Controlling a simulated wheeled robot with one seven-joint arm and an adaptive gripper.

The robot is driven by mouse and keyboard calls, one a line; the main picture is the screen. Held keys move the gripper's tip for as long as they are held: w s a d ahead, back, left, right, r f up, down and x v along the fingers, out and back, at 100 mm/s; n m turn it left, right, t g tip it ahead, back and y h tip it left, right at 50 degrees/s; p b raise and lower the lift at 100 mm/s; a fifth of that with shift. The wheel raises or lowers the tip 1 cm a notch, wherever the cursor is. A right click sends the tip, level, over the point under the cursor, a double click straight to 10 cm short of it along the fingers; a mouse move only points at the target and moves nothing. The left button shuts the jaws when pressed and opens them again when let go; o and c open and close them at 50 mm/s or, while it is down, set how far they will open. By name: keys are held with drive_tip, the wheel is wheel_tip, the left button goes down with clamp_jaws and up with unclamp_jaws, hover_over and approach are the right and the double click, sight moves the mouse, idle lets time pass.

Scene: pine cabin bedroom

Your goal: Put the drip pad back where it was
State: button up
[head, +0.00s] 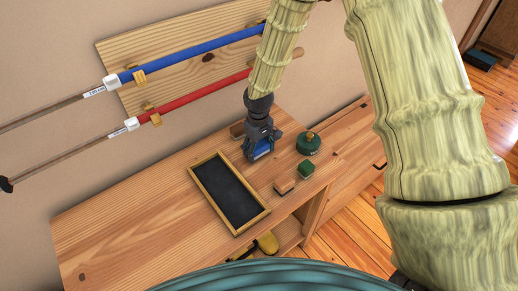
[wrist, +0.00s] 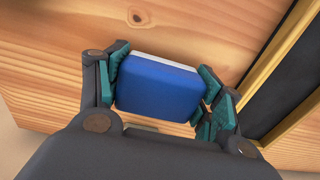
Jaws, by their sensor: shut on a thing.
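My gripper (head: 260,154) is shut on a blue pad (wrist: 158,88) with a white layer along one edge; I take this to be the drip pad. In the wrist view the fingers press on its left and right sides. In the head view only a small blue part of the pad (head: 262,148) shows between the fingers. It is over the back of the wooden bench top (head: 130,232), just right of a black tray with a wooden frame (head: 229,193). I cannot tell how far it is above the wood.
A round green pot (head: 308,143), a green block (head: 305,169) and a light wooden block (head: 284,184) stand close to the right of the gripper. A wall board holds a blue rod (head: 195,51) and a red rod (head: 207,91). The bench's left part is clear.

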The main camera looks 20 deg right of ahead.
sight(258, 145)
drive_tip(key=shift+f, duration=0.5)
drive_tip(key=shift+f, duration=0.15)
drive_tip(key=o, duration=1.2)
drive_tip(key=shift+r+b, duration=0.95)
drive_tip(key=shift+r, duration=5.2)
drive_tip(key=shift+r, duration=0.1)
